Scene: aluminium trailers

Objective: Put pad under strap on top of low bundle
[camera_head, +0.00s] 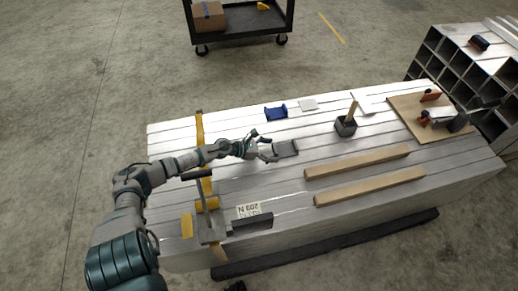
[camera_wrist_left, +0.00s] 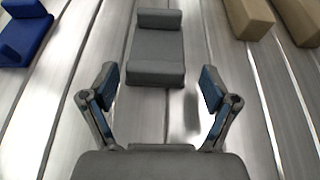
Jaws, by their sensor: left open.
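The low bundle (camera_head: 230,169) is a long flat stack of shiny aluminium profiles. A yellow strap (camera_head: 200,131) runs across it near its left end. A grey pad (camera_head: 284,148) with raised ends lies on top, right of the strap; it shows in the left wrist view (camera_wrist_left: 157,45). A blue pad (camera_head: 276,112) lies farther back, also seen in the left wrist view (camera_wrist_left: 25,33). My left gripper (camera_head: 266,146) is open and empty, its fingers spread (camera_wrist_left: 160,88) just short of the grey pad's near end. My right gripper is not in view.
A grey frame-like tool (camera_head: 210,222) stands over the strap near the front edge, beside a white label (camera_head: 248,210). Two wooden battens (camera_head: 358,161) lie right of the pad. A mallet (camera_head: 346,124) and a wooden board with tools (camera_head: 420,112) are farther right.

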